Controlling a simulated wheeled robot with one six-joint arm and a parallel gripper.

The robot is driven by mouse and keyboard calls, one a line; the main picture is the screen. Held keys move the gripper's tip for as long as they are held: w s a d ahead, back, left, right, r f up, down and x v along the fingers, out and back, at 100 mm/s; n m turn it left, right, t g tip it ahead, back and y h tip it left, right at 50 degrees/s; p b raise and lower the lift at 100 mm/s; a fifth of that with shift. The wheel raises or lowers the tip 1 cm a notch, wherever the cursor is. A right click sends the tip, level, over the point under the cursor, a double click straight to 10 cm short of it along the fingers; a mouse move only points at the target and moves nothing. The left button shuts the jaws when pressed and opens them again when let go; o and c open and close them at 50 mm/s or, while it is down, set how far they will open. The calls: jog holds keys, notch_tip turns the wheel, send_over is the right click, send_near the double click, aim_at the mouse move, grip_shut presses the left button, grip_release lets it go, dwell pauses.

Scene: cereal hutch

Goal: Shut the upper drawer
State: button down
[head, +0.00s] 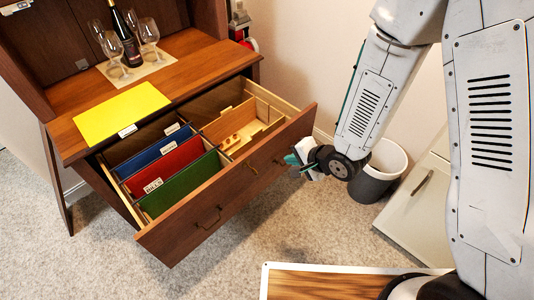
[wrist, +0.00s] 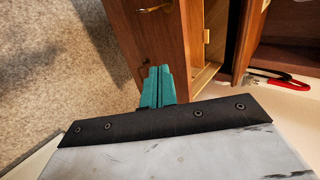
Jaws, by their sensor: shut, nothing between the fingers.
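The upper drawer (head: 228,204) of the wooden hutch is pulled far out in the head view. It holds coloured hanging folders on the left and wooden dividers on the right. In the wrist view, the teal fingertips (wrist: 157,86) are together and empty, close beside the drawer front (wrist: 158,42). I cannot tell whether they touch it.
A yellow folder (head: 121,112) lies on the hutch top, with a bottle (head: 126,37) and glasses behind it. A grey bin (head: 378,172) and a pale cabinet (head: 424,205) stand to the right. A wood-topped surface (head: 320,284) is at the front. Carpet below the drawer is clear.

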aim_at(258, 154)
jog(key=shift+w+a+r+x, duration=0.15)
jog(key=shift+a+r+x, duration=0.2)
jog(key=shift+x, duration=1.85)
jog(key=shift+w+a+r+x, duration=0.15)
jog(key=shift+a+r+x, duration=0.15)
jog(key=shift+x, duration=1.85)
jog(key=shift+w+a+r+x, duration=0.25)
jog(key=shift+r+x, duration=0.15)
jog(key=shift+x, duration=1.8)
